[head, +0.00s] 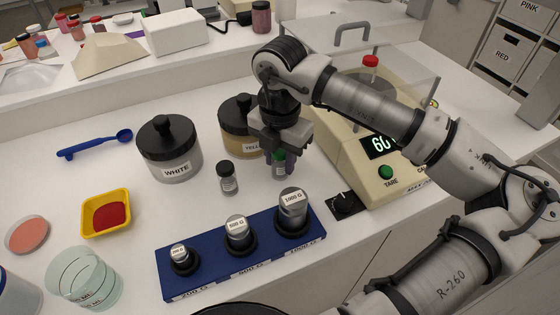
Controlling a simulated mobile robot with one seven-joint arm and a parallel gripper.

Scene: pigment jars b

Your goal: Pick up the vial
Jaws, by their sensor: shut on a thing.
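My gripper (279,154) points down over the middle of the bench and is shut on a small vial with a green cap (279,168). The fingers hide part of the vial. The vial hangs upright between them, and I cannot tell whether its base touches the bench. A second small vial with a black cap (228,178) stands upright on the bench to the left of my gripper, apart from it.
The YELLOW jar (239,137) stands close behind my gripper, with the WHITE jar (169,150) further left. A blue weight block (210,263) lies in front. A yellow tray (88,228) sits left.

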